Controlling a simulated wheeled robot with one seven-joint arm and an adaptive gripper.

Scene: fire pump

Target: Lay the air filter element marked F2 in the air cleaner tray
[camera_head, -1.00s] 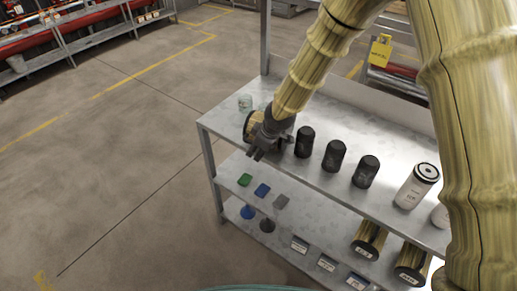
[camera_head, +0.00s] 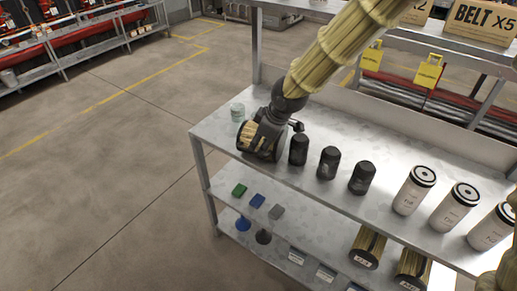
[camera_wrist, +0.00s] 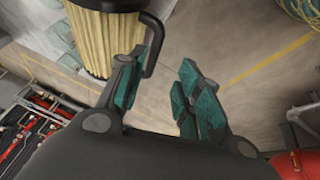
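A pleated yellow filter element with black ends (camera_head: 259,142) is at the left end of the grey shelf unit's top, partly hidden by my gripper. It also shows in the wrist view (camera_wrist: 95,42), with a bent black handle (camera_wrist: 153,45). My gripper (camera_head: 259,143) is at this element. In the wrist view its two teal-padded fingers (camera_wrist: 157,97) are apart, with the handle's lower end close to the left finger. I cannot tell whether they touch. Two similar pleated elements (camera_head: 367,248) (camera_head: 413,267) lie on a lower shelf. Their marks are unreadable, and I cannot identify the air cleaner tray.
Black canisters (camera_head: 329,163) stand right of my gripper, then white canisters (camera_head: 414,190). Coloured pieces (camera_head: 257,201) lie on the shelf below. Open floor lies left.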

